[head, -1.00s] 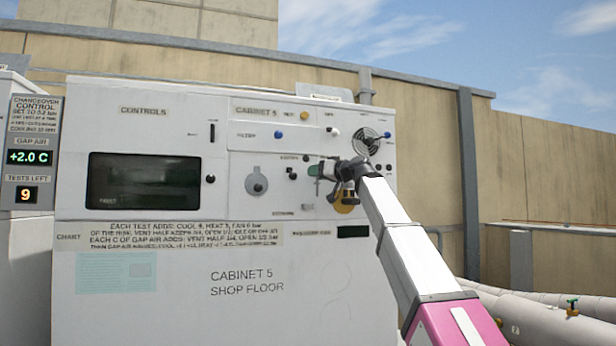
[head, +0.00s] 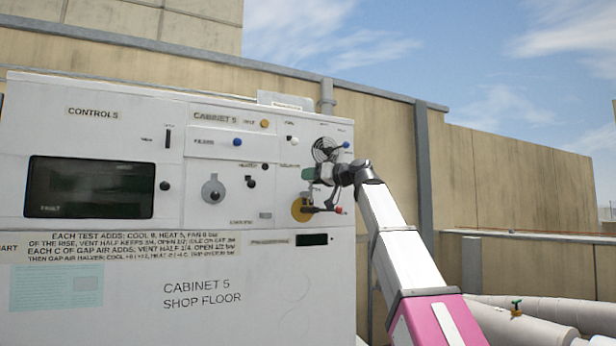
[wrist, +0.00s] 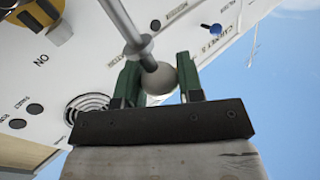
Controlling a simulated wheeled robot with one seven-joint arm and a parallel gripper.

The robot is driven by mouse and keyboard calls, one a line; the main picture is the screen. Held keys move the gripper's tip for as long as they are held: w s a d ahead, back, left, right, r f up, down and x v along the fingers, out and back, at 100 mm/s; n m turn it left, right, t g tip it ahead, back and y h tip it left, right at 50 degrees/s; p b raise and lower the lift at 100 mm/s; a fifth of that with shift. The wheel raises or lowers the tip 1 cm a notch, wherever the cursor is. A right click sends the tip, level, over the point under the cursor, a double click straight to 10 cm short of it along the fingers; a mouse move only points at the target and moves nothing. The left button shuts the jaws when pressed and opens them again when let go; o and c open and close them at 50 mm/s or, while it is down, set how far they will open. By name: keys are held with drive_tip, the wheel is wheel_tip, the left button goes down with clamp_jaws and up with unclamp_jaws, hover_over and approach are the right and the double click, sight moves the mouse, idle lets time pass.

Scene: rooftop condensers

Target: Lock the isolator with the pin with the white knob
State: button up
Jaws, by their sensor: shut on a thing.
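My gripper (wrist: 160,85) is shut on a pale round knob (wrist: 157,82) at the end of a grey rod (wrist: 122,22), between its dark green fingers. The rod runs up and out of the wrist view, so its far end is hidden. In the head view my gripper (head: 318,174) is in front of the cabinet's right side, above and right of the isolator. The isolator is a yellow disc (head: 299,211) with a dark handle pointing right. In the wrist view, part of its yellow plate (wrist: 20,8) shows at top left, near the word ON.
A red knob (head: 338,210) sits right of the isolator. A round fan grille (head: 325,149) lies above my gripper. The cabinet front (head: 200,290) carries other knobs and a dark window (head: 88,187).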

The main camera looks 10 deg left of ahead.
drive_tip(key=shift+r, duration=2)
